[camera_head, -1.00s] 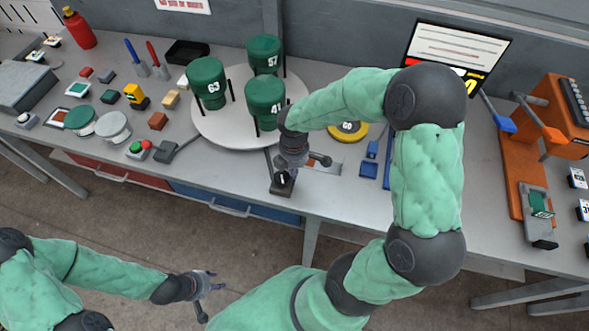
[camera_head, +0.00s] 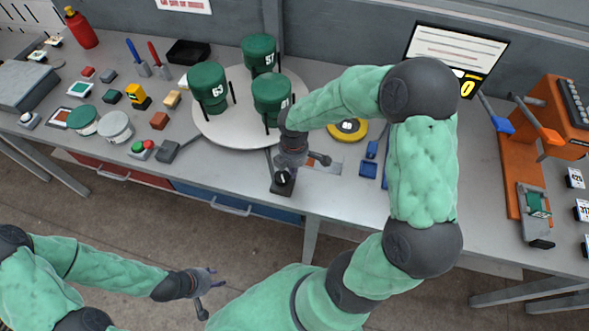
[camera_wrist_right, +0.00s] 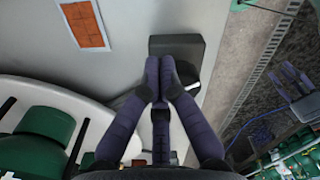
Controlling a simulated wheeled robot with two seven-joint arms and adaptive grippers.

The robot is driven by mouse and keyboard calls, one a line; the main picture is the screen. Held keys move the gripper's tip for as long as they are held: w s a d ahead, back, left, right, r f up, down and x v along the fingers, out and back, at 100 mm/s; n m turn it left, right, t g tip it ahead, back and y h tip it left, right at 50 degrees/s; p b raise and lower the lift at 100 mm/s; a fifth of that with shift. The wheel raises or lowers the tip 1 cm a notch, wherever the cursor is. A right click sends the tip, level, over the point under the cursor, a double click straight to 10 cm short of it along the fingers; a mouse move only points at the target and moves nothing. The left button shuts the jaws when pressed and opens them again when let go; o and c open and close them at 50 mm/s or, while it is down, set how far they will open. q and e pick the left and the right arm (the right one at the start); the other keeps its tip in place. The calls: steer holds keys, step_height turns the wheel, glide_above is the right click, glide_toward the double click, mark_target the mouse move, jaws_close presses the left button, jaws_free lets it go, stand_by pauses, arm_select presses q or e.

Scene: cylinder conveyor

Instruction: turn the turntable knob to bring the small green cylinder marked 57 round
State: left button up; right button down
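The green cylinder marked 57 (camera_head: 259,54) stands upright at the back of the round white turntable (camera_head: 222,130). The cylinder marked 63 (camera_head: 208,87) stands at the left and the one marked 41 (camera_head: 272,97) at the front right. My right gripper (camera_head: 285,172) is at the turntable knob (camera_head: 283,185) near the table's front edge. In the right wrist view its fingertips (camera_wrist_right: 160,70) are closed together at the dark knob block (camera_wrist_right: 176,43); the fingers partly hide the grip. My left gripper (camera_head: 206,291) is empty, fingers apart, in front of the table.
A yellow disc (camera_head: 347,130) and blue parts (camera_head: 368,168) lie right of the turntable, beside my right arm. A grey-black switch piece (camera_head: 167,151) and a red-green button box (camera_head: 141,149) lie left. An orange machine (camera_head: 560,115) stands far right.

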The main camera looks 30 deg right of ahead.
steer(key=shift+d, duration=0.15)
steer(key=shift+r, duration=0.1)
steer(key=shift+d+r+p, duration=0.1)
steer(key=shift+r+p, duration=0.1)
steer(key=shift+p, duration=0.15)
step_height(320, 180, up, 5)
steer(key=p, duration=0.5)
steer(key=shift+s+r, duration=0.1)
steer(key=shift+r, duration=0.1)
